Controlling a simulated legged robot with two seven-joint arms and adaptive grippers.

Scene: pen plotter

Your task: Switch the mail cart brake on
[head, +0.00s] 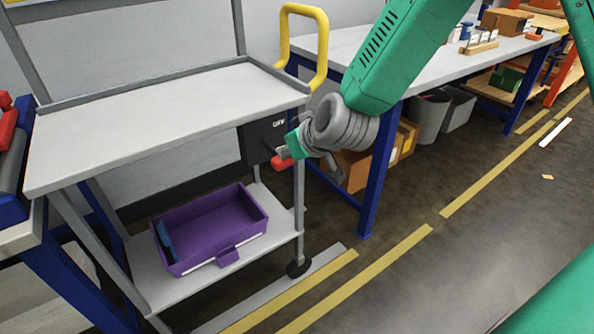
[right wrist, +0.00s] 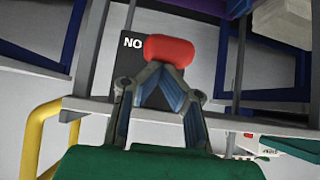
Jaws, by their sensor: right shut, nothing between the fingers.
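The mail cart (head: 160,115) is a grey two-shelf cart with a yellow handle (head: 324,50). A dark brake box (head: 256,140) hangs under its top shelf at the right end, with "OFF" readable on it. The brake lever's red knob (head: 281,162) shows low on the box; it also shows in the right wrist view (right wrist: 170,51), beside an upside-down "ON". My right gripper (head: 291,156) is at the knob. In the right wrist view its fingers (right wrist: 167,76) are shut and empty, with tips overlapping the knob; contact cannot be told. My left gripper is out of view.
A purple bin (head: 210,228) sits on the cart's lower shelf. A blue-legged workbench (head: 415,55) stands close behind on the right, with cardboard boxes (head: 360,170) and grey bins (head: 430,113) beneath. The floor at right is open, with yellow lines.

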